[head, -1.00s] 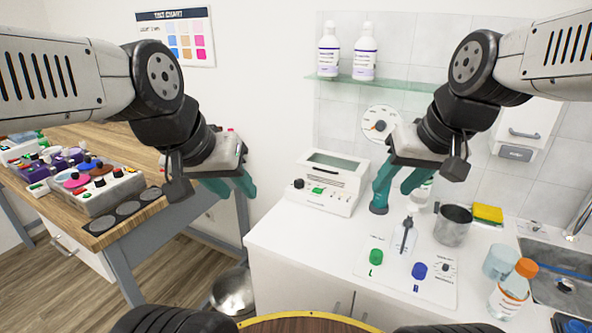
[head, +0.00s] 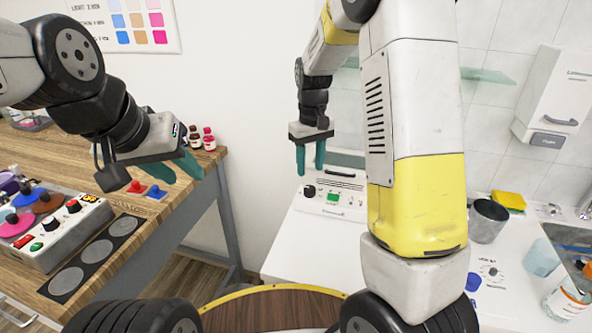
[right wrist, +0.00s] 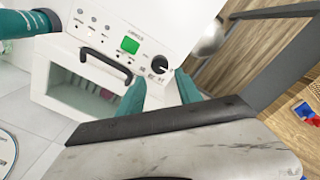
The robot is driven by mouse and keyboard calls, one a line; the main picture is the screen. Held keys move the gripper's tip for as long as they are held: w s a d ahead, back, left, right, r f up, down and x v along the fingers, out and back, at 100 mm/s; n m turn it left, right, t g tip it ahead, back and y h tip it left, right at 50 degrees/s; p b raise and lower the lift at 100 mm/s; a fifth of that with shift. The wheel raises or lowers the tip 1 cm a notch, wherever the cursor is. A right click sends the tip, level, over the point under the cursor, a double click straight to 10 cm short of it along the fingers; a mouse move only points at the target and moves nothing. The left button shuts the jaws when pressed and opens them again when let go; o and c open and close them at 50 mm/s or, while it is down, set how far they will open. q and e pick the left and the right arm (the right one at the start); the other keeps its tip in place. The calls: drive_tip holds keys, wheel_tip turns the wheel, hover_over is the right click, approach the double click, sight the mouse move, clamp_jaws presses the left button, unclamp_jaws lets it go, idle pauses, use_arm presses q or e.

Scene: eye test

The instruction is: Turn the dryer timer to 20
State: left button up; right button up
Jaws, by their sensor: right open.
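A white machine (head: 338,206) with a green display (head: 333,197) and a black knob (head: 309,191) stands on the counter. It also shows in the right wrist view, with its black knob (right wrist: 160,66) and green display (right wrist: 130,45). I cannot read the knob's setting. My right gripper (head: 310,157) is open and empty above and behind the knob in the head view. In the right wrist view its fingers (right wrist: 160,88) are apart, just below the knob in the picture; I see no contact. My left gripper (head: 178,168) is open and empty near the wooden table.
My right arm hides part of the white counter (head: 490,300). A teal cylinder (right wrist: 28,22) stands by the machine. A metal cup (head: 488,222) and yellow sponge (head: 509,201) are at the right. The wooden table (head: 60,150) holds a control box (head: 50,235) and small bottles (head: 208,139).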

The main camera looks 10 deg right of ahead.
sight(310, 187)
wheel_tip(310, 187, down, 7)
drive_tip(key=shift+r, duration=0.1)
idle(0.3)
clamp_jaws()
